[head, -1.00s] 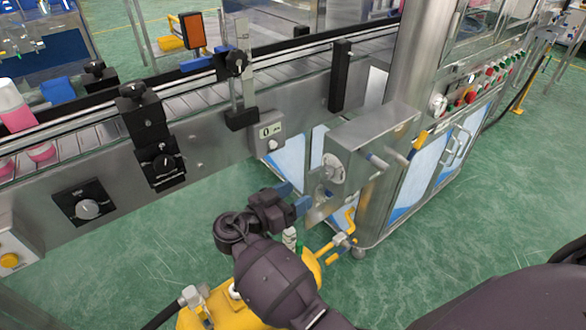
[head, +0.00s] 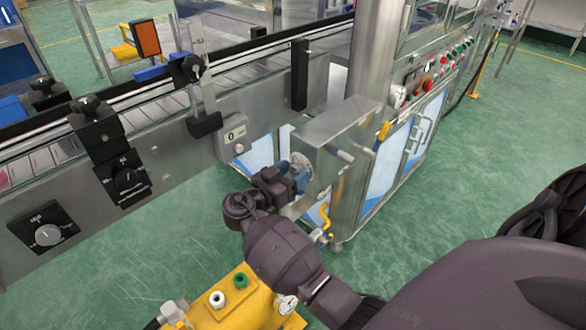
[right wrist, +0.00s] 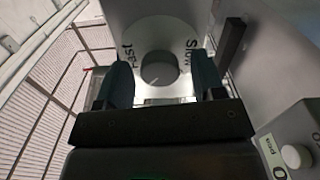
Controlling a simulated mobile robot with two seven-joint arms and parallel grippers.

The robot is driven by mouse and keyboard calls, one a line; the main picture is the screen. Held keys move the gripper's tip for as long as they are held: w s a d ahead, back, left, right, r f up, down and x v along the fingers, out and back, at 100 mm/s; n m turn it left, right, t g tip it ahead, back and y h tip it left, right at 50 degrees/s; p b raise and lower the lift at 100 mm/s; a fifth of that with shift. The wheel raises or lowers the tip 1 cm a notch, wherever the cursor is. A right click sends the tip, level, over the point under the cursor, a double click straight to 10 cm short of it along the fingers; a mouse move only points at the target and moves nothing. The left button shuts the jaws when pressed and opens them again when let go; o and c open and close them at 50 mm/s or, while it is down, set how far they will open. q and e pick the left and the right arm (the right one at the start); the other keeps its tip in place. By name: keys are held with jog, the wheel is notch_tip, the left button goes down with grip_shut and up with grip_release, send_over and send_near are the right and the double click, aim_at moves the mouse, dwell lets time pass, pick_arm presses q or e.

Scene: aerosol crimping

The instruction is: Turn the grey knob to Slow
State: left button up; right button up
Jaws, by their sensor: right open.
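The grey knob (right wrist: 159,68) shows in the right wrist view at the centre of a pale round dial (right wrist: 150,40). The dial reads "Fast" at left and "Slow" at right. A short pale mark shows near the knob's lower left. In the head view the dial (head: 298,160) is on the front of a steel box (head: 335,135), partly hidden by my gripper. My right gripper (head: 293,179) is open, its blue fingers pointing at the dial. In the right wrist view its fingers (right wrist: 162,80) stand on either side of the knob; I cannot tell whether they touch it. My left gripper is not in view.
A grey counter box with a button (head: 233,138) hangs from the conveyor (head: 160,120) left of the steel box. Black knob panels (head: 45,233) sit further left. A yellow unit with a gauge (head: 240,298) stands below my right arm. Green floor lies open around.

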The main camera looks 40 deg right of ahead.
jog(key=shift+d, duration=0.15)
jog(key=c, duration=0.9)
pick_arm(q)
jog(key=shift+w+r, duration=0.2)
